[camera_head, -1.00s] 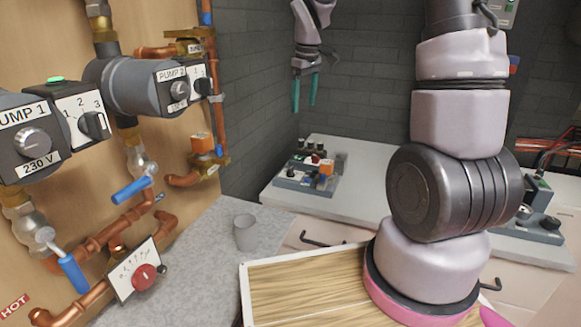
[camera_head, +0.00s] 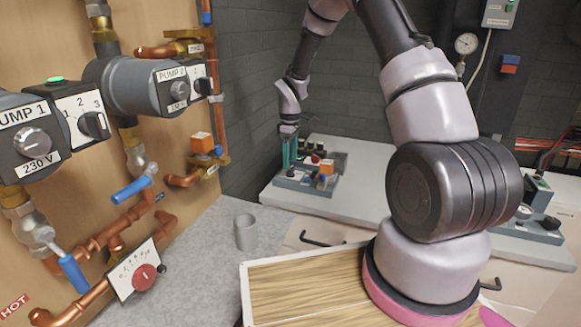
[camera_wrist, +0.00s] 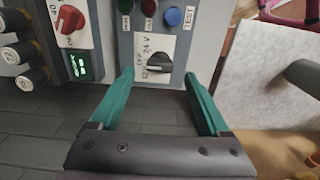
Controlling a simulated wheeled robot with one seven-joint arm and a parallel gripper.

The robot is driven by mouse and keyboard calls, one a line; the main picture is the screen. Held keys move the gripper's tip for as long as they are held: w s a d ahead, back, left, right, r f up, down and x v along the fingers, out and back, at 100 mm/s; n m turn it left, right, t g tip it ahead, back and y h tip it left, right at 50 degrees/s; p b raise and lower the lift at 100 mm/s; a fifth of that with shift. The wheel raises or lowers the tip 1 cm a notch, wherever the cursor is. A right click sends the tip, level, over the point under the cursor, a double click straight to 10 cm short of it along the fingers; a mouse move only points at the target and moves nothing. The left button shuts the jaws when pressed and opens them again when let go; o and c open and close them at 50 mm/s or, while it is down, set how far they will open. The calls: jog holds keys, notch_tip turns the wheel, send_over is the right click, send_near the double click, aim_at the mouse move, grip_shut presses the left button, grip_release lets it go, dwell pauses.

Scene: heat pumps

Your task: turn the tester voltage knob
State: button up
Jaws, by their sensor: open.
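The tester (camera_head: 300,178) is a grey-blue box on the far white worktop in the head view. In the wrist view its voltage knob (camera_wrist: 160,62) is black, on a white plate marked 12 and 24 V. My gripper (camera_wrist: 158,73) is open, with one teal finger on each side of the knob plate. The fingertips appear level with the knob in the picture; I cannot tell whether they touch it. In the head view my gripper (camera_head: 290,154) points down over the left part of the tester.
The wrist view shows a blue TEST button (camera_wrist: 173,17) beside red and green buttons, and a red knob (camera_wrist: 70,19) above a green display (camera_wrist: 81,66). The head view shows a grey cup (camera_head: 246,232) and pump panel at left, and a wooden tray (camera_head: 300,290) in front.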

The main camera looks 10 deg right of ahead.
aim_at(291, 168)
jog(key=shift+f, duration=1.85)
grip_shut()
jog(key=shift+m, duration=0.3)
jog(key=m, duration=0.4)
jog(key=shift+m, duration=2.1)
